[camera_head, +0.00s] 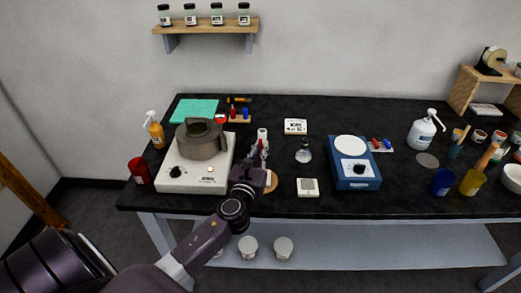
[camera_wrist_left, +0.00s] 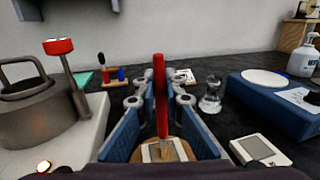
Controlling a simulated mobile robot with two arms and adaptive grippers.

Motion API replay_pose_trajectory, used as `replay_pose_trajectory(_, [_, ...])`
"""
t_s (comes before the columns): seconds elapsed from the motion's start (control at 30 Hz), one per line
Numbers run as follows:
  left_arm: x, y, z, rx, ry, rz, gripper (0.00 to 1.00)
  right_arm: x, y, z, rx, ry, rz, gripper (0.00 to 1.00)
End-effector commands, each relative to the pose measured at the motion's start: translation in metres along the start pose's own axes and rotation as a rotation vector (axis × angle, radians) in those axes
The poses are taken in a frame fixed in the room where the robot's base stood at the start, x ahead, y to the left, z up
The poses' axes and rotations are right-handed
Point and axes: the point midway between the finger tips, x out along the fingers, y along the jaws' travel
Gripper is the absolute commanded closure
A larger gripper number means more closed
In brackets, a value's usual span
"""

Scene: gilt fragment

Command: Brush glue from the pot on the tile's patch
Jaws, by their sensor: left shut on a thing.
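My left gripper (camera_head: 262,150) is over the middle of the black bench, shut on a red-handled brush (camera_wrist_left: 160,90). In the left wrist view the brush stands nearly upright between the blue finger pads (camera_wrist_left: 158,110). Its lower end is in front of a small whitish tile (camera_wrist_left: 150,152) on a round wooden board (camera_wrist_left: 138,155); I cannot tell whether they touch. In the head view my gripper hides the tile, and only the board's edge (camera_head: 272,184) shows. The grey-brown pot (camera_head: 201,140) sits on a white hotplate (camera_head: 195,180), left of my gripper. My right gripper is not in view.
A red-topped stick (camera_wrist_left: 58,46) stands at the pot. A glass vessel (camera_head: 304,153), a small white device (camera_head: 308,187) and a blue scale (camera_head: 353,162) stand right of my gripper. An amber bottle (camera_head: 156,131) and red jar (camera_head: 138,170) are far left.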

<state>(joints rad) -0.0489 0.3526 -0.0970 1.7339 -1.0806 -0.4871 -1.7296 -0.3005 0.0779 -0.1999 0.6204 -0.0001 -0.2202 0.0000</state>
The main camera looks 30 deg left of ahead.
Motion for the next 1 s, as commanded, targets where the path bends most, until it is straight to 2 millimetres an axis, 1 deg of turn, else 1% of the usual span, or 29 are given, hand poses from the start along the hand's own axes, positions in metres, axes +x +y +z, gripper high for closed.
replay_pose_trajectory(0.1, [0.010, 0.003, 0.001, 0.001, 0.000, 0.001, 1.00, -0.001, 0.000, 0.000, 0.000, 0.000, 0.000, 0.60])
replay_pose_trajectory(0.23, [0.014, 0.004, 0.001, 0.000, 0.000, 0.001, 1.00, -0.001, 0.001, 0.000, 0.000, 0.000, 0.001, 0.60])
replay_pose_trajectory(0.37, [0.008, 0.002, 0.001, 0.000, 0.001, 0.000, 1.00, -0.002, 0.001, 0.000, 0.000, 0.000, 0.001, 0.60])
replay_pose_trajectory(0.6, [-0.011, -0.002, 0.000, 0.000, 0.001, 0.000, 1.00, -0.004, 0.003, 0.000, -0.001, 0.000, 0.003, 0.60])
replay_pose_trajectory(0.7, [-0.013, -0.002, 0.000, 0.001, 0.000, 0.001, 1.00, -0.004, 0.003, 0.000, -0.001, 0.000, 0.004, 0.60])
replay_pose_trajectory(0.87, [-0.007, -0.001, 0.000, 0.001, -0.001, 0.001, 1.00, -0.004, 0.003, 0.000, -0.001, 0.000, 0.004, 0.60])
replay_pose_trajectory(1.0, [0.004, 0.001, 0.000, 0.001, -0.001, 0.000, 1.00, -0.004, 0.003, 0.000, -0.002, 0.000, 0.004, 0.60])
